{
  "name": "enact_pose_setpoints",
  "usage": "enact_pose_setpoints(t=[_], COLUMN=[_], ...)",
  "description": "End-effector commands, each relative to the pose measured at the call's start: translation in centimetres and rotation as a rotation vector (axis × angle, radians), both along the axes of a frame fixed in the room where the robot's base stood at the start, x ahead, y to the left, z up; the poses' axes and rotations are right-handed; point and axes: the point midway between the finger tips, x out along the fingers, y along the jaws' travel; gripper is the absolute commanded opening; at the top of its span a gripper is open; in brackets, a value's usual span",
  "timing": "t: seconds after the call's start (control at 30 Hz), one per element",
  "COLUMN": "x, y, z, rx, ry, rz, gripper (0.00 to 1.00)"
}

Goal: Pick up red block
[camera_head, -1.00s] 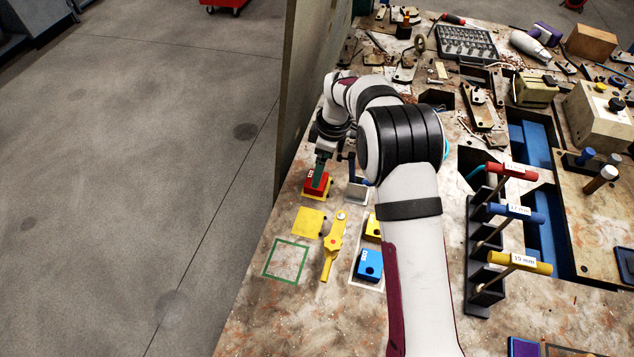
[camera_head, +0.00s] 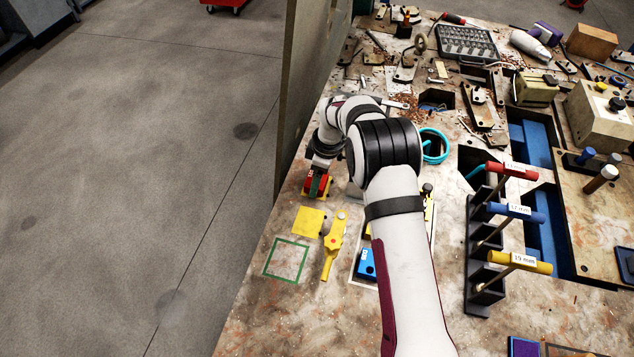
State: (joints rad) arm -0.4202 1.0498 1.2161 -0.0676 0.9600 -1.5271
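The red block (camera_head: 311,184) is near the bench's left edge, on or just above a yellow base (camera_head: 326,196). My gripper (camera_head: 317,183) points down at the block, with a green finger in front of its red face. Red shows on both sides of that finger. The other finger is hidden behind the block and my wrist, so I cannot tell whether the fingers touch it.
Toward me lie a yellow plate (camera_head: 308,222), a green square outline (camera_head: 287,260) and a yellow clamp-like tool (camera_head: 333,246). A blue block (camera_head: 366,263) sits right of these, partly beside my arm. A T-handle rack (camera_head: 484,250) stands further right. A tall panel (camera_head: 303,80) rises behind-left.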

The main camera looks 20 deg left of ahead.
Motion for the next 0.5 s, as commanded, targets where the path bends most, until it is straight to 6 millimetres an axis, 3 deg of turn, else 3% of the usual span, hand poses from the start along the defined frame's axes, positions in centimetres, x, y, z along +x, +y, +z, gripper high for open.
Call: enact_pose_setpoints(t=[0.07, 0.3, 0.5], x=[0.0, 0.0, 0.1], y=[0.0, 0.0, 0.0], z=[0.0, 0.0, 1.5], rx=[0.000, 0.000, 0.002], ry=[0.000, 0.000, -0.003], rz=[0.000, 0.000, 0.000], gripper=[0.54, 0.10, 0.08])
